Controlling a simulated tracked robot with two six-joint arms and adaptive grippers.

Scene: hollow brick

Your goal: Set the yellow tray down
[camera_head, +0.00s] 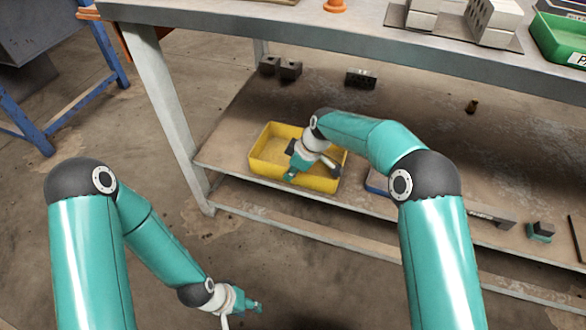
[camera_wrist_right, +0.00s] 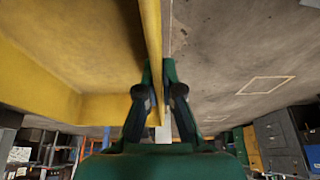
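The yellow tray (camera_head: 262,174) is at the front left of the table's lower shelf (camera_head: 225,148). It looks roughly level and empty; I cannot tell whether its underside touches the shelf. My right gripper (camera_head: 290,175) reaches down at the tray's front wall. In the right wrist view my right gripper (camera_wrist_right: 158,75) has one finger on each side of the yellow tray's wall (camera_wrist_right: 153,30), close against it. My left gripper (camera_head: 258,306) is low in front of the shelf, away from the tray; its fingers are too small to read.
Right of the tray, a blue item (camera_head: 376,183) lies partly behind my right arm. Dark blocks (camera_head: 280,68) and a dark brick (camera_head: 361,78) stand further back on the shelf. The tabletop edge (camera_head: 300,30) overhangs above, and a table leg (camera_head: 168,105) stands at left.

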